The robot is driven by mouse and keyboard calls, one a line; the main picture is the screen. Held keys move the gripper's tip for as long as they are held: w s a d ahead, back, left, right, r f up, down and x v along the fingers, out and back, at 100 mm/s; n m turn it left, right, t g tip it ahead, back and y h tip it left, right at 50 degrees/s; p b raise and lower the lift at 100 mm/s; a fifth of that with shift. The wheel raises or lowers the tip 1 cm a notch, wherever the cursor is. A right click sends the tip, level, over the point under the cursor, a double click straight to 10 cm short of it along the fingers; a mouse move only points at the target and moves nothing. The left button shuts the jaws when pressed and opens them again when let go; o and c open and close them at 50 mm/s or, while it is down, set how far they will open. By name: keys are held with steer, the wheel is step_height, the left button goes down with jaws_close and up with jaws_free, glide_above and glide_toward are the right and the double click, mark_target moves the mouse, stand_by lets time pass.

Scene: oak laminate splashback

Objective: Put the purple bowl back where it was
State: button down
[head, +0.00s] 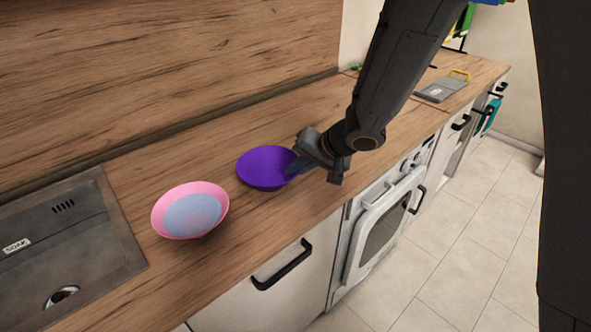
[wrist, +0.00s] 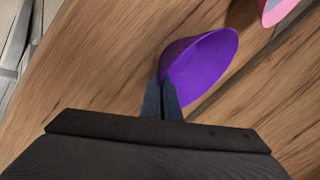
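The purple bowl (head: 262,168) is over the wooden counter, right of a pink bowl with a pale blue inside (head: 192,214). My gripper (head: 296,167) reaches in from the right and its fingers are at the bowl's right rim. In the wrist view, the fingers (wrist: 162,90) are close together with the rim of the purple bowl (wrist: 205,68) between them. The gripper is shut on the rim. I cannot tell whether the bowl's base touches the counter. The pink bowl shows only partly in the wrist view (wrist: 277,10).
A steel sink (head: 75,245) lies at the left. The wooden splashback (head: 170,70) rises behind. A white oven (head: 380,225) is below the counter's front edge. A grey board with a yellow handle (head: 443,89) lies farther right. The counter behind the bowls is clear.

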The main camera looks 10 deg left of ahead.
steer(key=c, duration=2.5)
jaws_free()
steer(key=shift+f, duration=0.15)
steer(key=o, duration=0.5)
